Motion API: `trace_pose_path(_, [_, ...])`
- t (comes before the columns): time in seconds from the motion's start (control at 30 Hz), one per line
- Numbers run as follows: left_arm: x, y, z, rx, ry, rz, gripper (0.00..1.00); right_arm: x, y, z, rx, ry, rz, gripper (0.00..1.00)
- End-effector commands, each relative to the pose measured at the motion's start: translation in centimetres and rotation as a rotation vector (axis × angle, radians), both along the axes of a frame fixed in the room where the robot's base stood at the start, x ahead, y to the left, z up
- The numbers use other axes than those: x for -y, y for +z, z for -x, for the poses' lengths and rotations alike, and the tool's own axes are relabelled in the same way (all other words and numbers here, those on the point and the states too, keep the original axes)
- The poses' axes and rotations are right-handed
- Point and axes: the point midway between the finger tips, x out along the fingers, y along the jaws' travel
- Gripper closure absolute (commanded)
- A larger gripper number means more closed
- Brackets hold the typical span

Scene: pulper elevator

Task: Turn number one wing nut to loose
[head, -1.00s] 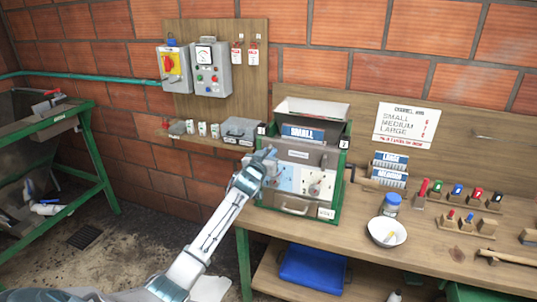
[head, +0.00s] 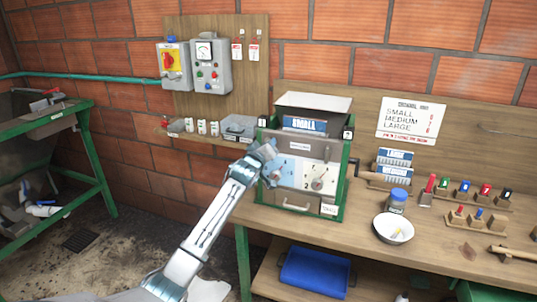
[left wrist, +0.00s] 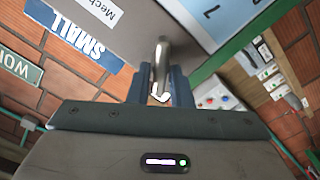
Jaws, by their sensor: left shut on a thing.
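The pulper housing (head: 305,150) stands in a green frame on the bench, with a number one plate (head: 287,170) and a number two plate (head: 317,180) on its front. My left gripper (head: 270,152) is at the upper left of this front, partly covering the number one plate. In the left wrist view its fingers (left wrist: 160,88) are shut on a slim bare-metal piece, the number one wing nut (left wrist: 161,52), beside the blue plate (left wrist: 215,15). In the head view my gripper hides this nut. An upright metal piece (head: 326,153) shows on the right side. My right gripper is not in view.
Bench items to the right include a white bowl (head: 393,228), a blue-lidded jar (head: 397,200) and coloured-handled tools (head: 465,188). A small shelf with boxes (head: 238,128) is at the left. A blue tray (head: 313,272) lies below. Open floor is at the left.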

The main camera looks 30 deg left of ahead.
Motion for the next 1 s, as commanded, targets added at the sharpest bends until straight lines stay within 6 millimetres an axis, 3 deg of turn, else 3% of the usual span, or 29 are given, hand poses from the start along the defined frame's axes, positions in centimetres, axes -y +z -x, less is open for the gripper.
trace_pose_path(0.03, [-0.1, -0.5, 0.0, 0.011, 0.000, 0.041, 1.00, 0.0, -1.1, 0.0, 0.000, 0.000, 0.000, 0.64])
trace_pose_path(0.5, [-0.3, -0.8, 0.1, 0.114, 0.000, 0.474, 1.00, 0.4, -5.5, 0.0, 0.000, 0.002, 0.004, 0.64])
trace_pose_path(1.0, [-0.3, -0.9, 0.1, 0.196, 0.001, 0.817, 1.00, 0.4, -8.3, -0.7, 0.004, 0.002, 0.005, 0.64])
